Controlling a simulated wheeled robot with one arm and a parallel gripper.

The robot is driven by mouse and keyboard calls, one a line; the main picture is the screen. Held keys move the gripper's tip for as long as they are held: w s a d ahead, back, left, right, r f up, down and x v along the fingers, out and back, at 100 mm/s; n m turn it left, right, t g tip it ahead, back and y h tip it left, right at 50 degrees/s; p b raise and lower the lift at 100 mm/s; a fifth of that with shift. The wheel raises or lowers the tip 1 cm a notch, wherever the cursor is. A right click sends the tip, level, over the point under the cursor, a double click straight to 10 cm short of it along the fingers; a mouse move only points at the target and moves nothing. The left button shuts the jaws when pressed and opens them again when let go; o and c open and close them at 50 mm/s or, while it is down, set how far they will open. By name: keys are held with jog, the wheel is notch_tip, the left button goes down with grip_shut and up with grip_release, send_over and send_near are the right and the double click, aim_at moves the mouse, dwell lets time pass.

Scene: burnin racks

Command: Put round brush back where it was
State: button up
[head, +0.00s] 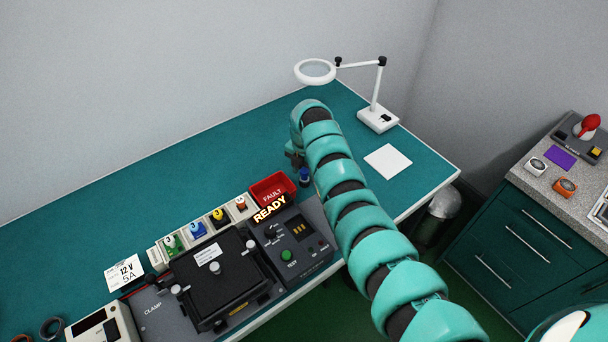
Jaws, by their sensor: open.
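My teal arm reaches across the bench, and its end bends down behind the red bin. A small dark blue upright object (305,177) stands on the bench just below and right of my gripper, apart from the jaws as far as I can see. It may be the round brush, but it is too small to tell. No other thing in view is clearly a brush.
A red FAULT bin (272,188) and a tester reading READY (295,243) stand close to the gripper. A black clamp fixture (215,272) lies to the left. A magnifier lamp (377,118) and a white pad (388,161) are behind right. The teal bench (130,205) is clear at back left.

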aim_at(304, 171)
notch_tip(304, 171, up, 9)
jog(key=shift+r+b, duration=0.1)
jog(key=shift+b, duration=0.4)
jog(key=shift+w, duration=0.1)
